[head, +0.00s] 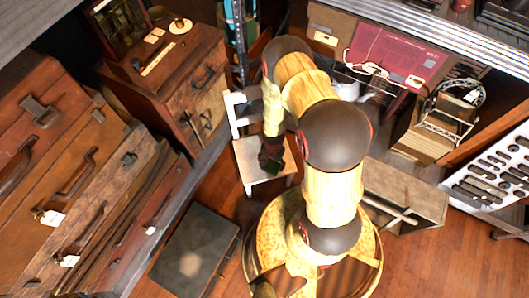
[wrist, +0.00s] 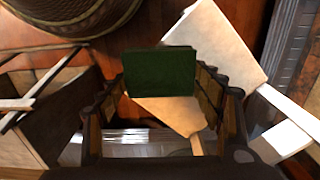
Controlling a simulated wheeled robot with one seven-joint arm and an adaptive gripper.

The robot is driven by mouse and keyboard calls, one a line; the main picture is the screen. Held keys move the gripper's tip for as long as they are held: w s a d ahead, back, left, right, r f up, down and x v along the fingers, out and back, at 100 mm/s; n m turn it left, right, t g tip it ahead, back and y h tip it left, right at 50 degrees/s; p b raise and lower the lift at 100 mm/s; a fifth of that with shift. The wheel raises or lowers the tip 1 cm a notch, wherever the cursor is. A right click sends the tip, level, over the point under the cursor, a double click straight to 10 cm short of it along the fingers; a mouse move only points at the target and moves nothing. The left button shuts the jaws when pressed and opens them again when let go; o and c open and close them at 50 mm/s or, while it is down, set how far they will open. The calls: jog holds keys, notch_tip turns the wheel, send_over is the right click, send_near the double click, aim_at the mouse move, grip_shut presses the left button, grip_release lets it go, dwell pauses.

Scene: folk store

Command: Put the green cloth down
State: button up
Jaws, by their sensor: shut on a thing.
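My gripper (head: 270,157) hangs down in the middle of the head view, over the seat of a small white chair (head: 249,172). In the wrist view my gripper (wrist: 162,88) is shut on the green cloth (wrist: 160,72), which looks like a dark green folded block between the fingertips. In the head view the cloth (head: 271,168) shows only as a small dark patch at the fingertips. Whether it touches the seat I cannot tell.
A dark flat case (head: 195,255) lies on the wooden floor left of the chair. A wooden cabinet (head: 175,85) stands behind it, and stacked suitcases (head: 75,175) fill the left. An open wooden box (head: 405,195) is at the right. Some red floor is clear around the chair.

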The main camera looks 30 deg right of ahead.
jog(key=w+d+f+b, duration=0.1)
jog(key=w+f, duration=0.2)
jog(key=w, duration=0.1)
jog(key=w+d+f+b, duration=0.1)
jog(key=w+f, duration=0.2)
jog(key=w, duration=0.1)
jog(key=w+d+f+b, duration=0.1)
jog(key=w+f, duration=0.2)
jog(key=w, duration=0.1)
jog(key=shift+w+f+b, duration=0.2)
jog(key=shift+f+b, duration=0.55)
jog(key=shift+f, duration=1)
jog(key=shift+f, duration=0.2)
jog(key=o, duration=1.3)
jog(key=shift+r, duration=0.1)
